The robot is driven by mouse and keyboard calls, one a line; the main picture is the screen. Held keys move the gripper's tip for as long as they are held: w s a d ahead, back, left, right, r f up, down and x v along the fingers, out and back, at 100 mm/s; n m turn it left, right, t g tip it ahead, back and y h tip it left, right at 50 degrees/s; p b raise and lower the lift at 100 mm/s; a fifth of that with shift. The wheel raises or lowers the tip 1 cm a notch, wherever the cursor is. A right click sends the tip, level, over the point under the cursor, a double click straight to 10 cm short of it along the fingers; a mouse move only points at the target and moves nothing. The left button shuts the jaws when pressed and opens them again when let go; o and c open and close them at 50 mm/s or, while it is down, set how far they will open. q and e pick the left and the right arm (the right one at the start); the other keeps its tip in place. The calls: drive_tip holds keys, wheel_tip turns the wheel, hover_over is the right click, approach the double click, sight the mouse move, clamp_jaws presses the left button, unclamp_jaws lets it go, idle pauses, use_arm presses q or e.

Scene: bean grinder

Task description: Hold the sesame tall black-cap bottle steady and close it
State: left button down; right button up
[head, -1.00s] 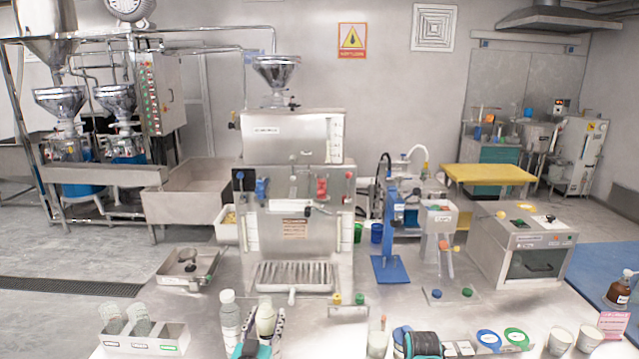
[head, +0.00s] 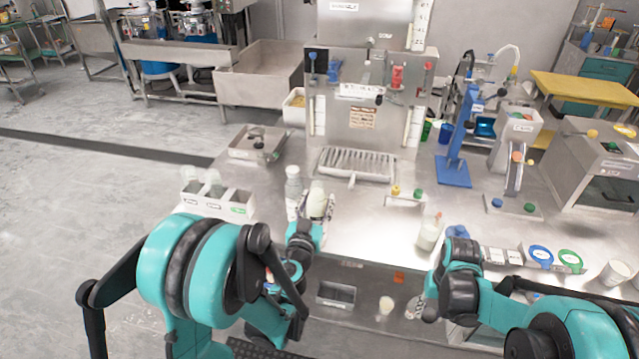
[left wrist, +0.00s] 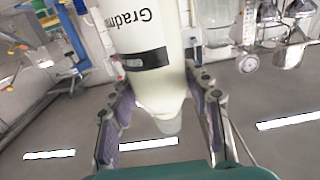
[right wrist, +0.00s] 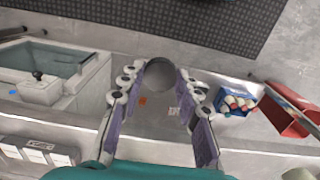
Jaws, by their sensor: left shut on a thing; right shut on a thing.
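My right gripper (right wrist: 158,82) is shut on a dark grey round piece (right wrist: 160,74), apparently the black cap. In the head view the right gripper (head: 420,303) is at the near edge, right of and apart from the bottle.
A white-capped bottle (head: 293,185) stands close left of the held one. A white rack (head: 240,200) with glasses is further left. Another bottle (head: 430,235) stands near the right arm. The grinder tray (head: 355,163) lies behind; the table between is mostly clear.

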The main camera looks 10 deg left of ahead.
use_arm(q)
drive_tip(key=s+d, duration=0.4)
drive_tip(key=d, duration=1.2)
drive_tip(key=shift+s, duration=0.15)
use_arm(e)
drive_tip(key=w+a+r, duration=0.4)
drive_tip(key=w+r, duration=0.4)
drive_tip(key=w+a+r, duration=0.4)
drive_tip(key=w+r, duration=0.3)
drive_tip(key=r, duration=0.2)
use_arm(q)
drive_tip(key=shift+r, duration=0.1)
use_arm(e)
drive_tip(key=s+a+r, duration=0.1)
drive_tip(key=a+r, duration=0.4)
drive_tip(key=r, duration=0.3)
drive_tip(key=s+a+r, duration=0.2)
drive_tip(key=a+r, duration=0.2)
drive_tip(key=r, duration=0.4)
drive_tip(key=shift+a, duration=0.4)
drive_tip(key=shift+s, duration=0.1)
drive_tip(key=shift+f, duration=2.05)
